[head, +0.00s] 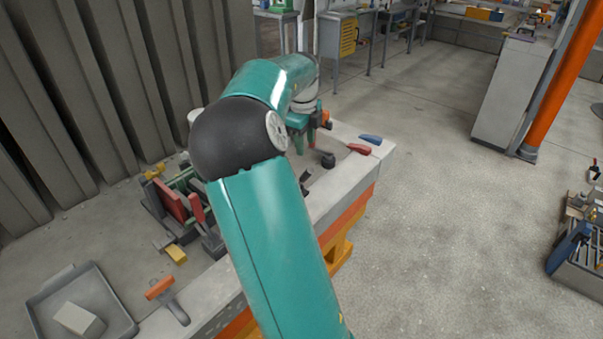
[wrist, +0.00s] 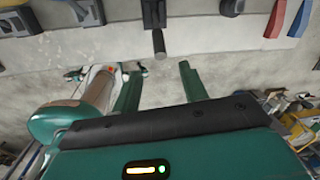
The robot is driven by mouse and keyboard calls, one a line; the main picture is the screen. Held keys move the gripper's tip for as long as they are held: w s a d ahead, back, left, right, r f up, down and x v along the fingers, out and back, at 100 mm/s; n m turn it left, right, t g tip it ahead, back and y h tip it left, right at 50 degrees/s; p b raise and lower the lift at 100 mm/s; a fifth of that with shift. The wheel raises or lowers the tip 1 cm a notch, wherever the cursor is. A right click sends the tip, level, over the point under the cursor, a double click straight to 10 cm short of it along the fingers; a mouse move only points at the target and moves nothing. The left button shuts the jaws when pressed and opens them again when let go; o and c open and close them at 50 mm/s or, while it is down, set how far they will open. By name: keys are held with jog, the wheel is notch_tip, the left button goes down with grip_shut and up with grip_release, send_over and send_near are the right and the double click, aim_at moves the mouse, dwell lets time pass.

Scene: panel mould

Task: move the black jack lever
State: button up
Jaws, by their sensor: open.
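The black jack lever (wrist: 157,25) shows at the top middle of the wrist view, a dark handle with a grey rounded end pointing down the picture. In the head view a short black lever (head: 305,175) lies at the bench edge, just right of my arm. My gripper (wrist: 160,67) is open and empty. Its two green fingers stand apart, one on each side of the line of the lever, with the lever's end just beyond the fingertips. I cannot tell whether they touch.
A black knob (head: 328,160), a red handle (head: 359,149) and a blue handle (head: 370,138) sit along the bench edge beyond the lever. Red mould panels (head: 172,203) and a grey tray (head: 43,312) are left of my arm.

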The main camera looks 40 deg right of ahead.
aim_at(307, 175)
jog(key=f, duration=0.8)
jog(key=d+f, duration=0.1)
jog(key=f, duration=0.4)
jog(key=shift+f, duration=0.1)
jog(key=shift+w, duration=0.1)
grip_shut()
